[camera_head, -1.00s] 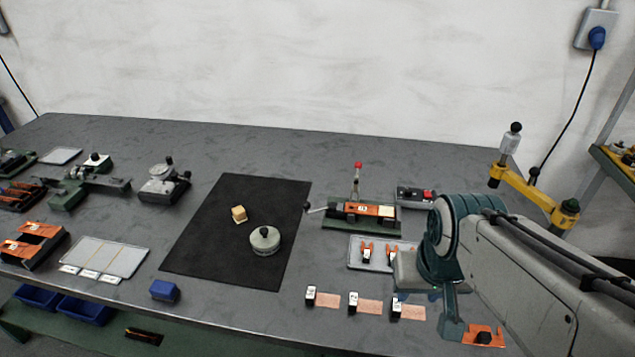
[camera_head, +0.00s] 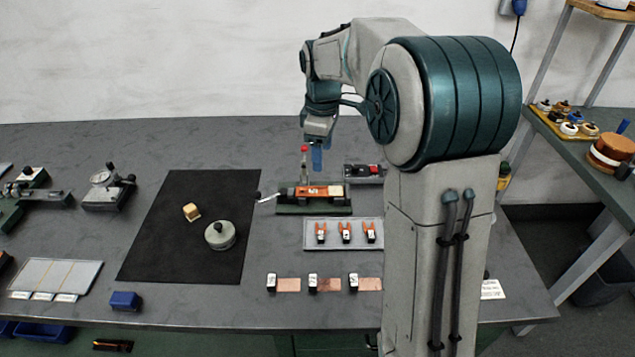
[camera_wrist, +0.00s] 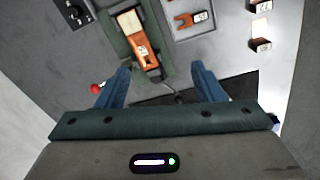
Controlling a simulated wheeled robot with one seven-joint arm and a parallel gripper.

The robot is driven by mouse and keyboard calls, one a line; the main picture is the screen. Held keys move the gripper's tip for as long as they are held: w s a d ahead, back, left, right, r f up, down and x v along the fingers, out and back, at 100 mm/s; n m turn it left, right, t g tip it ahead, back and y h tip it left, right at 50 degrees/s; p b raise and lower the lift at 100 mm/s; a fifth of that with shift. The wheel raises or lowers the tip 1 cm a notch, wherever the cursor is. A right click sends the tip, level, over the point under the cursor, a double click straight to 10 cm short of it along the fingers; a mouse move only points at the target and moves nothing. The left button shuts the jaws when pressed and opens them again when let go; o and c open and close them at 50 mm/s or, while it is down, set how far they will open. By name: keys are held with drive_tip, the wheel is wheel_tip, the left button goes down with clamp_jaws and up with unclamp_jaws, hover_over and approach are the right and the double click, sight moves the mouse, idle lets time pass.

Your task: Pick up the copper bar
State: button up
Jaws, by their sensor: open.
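A copper-orange bar with a white label (camera_head: 312,192) lies in a green fixture (camera_head: 300,210) with a red-knobbed lever, right of the black mat. It also shows in the wrist view (camera_wrist: 142,55), with a pale block at its far end. My gripper (camera_head: 317,158) hangs above and behind the fixture in the head view. In the wrist view my gripper (camera_wrist: 160,70) is open, its two blue fingers apart, with the bar between and beyond them. Nothing is held. The gap in height to the bar is hard to judge.
A tray (camera_head: 335,244) with several small orange forks stands in front of the fixture, with copper foil pieces (camera_head: 327,284) nearer still. The black mat (camera_head: 160,250) holds a wooden cube (camera_head: 191,212) and a round weight (camera_head: 220,235).

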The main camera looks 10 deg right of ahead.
drive_tip(key=w+f+n, duration=0.2)
drive_tip(key=w+n, duration=0.1)
drive_tip(key=w, duration=0.2)
drive_tip(key=p, duration=0.1)
hover_over(320, 191)
drive_tip(key=shift+g, duration=0.3)
drive_tip(key=f, duration=0.8)
drive_tip(key=shift+a+f, duration=0.15)
drive_tip(key=shift+a, duration=0.15)
drive_tip(key=shift+d+f+p, duration=0.2)
drive_tip(key=shift+f+p, duration=0.55)
drive_tip(key=shift+f, duration=2)
drive_tip(key=shift+c, duration=0.3)
drive_tip(key=c, duration=1.1)
drive_tip(key=shift+r, duration=0.1)
drive_tip(key=shift+c, duration=0.2)
